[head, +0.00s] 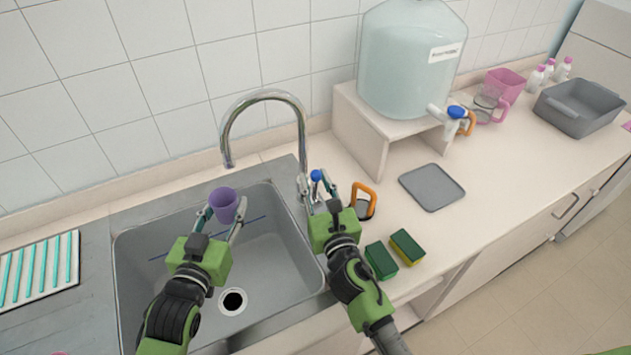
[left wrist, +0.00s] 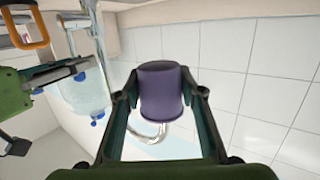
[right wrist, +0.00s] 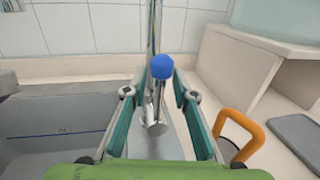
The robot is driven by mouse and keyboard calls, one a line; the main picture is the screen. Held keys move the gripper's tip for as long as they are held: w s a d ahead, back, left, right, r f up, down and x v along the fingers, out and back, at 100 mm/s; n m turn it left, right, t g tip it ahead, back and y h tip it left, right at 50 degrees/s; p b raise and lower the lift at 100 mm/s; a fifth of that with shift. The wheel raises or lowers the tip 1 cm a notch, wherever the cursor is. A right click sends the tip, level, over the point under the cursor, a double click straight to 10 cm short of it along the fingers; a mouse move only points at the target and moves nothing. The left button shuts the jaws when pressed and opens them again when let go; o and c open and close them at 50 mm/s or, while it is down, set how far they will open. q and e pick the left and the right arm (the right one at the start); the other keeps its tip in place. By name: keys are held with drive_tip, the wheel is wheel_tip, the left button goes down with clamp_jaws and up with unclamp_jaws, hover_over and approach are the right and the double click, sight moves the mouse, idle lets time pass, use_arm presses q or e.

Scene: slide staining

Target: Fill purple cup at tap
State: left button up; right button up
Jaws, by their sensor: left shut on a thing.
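The purple cup (head: 224,204) is upright over the sink basin, a little below the tap's spout end. My left gripper (head: 224,216) is shut on the cup, and the cup also shows between its fingers in the left wrist view (left wrist: 161,92). The tap (head: 264,95) is a chrome gooseneck at the sink's back right. Its blue-tipped handle (head: 316,175) stands between the fingers of my right gripper (head: 318,190). In the right wrist view the handle's blue knob (right wrist: 162,67) has open fingers on both sides, with gaps. No water stream is visible.
The grey sink (head: 190,222) has a dark drain. Two green-yellow sponges (head: 407,247) and an orange-handled item (head: 363,201) stand right of my right gripper. A grey tray (head: 432,187) and a water dispenser (head: 412,65) are farther right. A striped rack (head: 38,270) lies at left.

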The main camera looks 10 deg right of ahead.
clamp_jaws()
drive_tip(key=shift+d, duration=0.1)
drive_tip(key=shift+w+d+r+m, duration=0.1)
drive_tip(key=shift+w+d+m, duration=0.05)
drive_tip(key=shift+d+m, duration=0.2)
drive_tip(key=shift+w+d+f+m+g, duration=0.25)
drive_tip(key=shift+d+m, duration=0.3)
drive_tip(key=shift+m, duration=0.3)
drive_tip(key=shift+w+d+f+m+g, duration=0.2)
drive_tip(key=shift+d+m, duration=0.3)
drive_tip(key=shift+m, duration=0.35)
drive_tip(key=shift+w+d+f+m+g, duration=0.15)
drive_tip(key=shift+d+m+g, duration=0.1)
drive_tip(key=shift+d+m, duration=0.45)
drive_tip(key=shift+a+m, duration=0.15)
drive_tip(key=shift+m, duration=0.1)
unclamp_jaws()
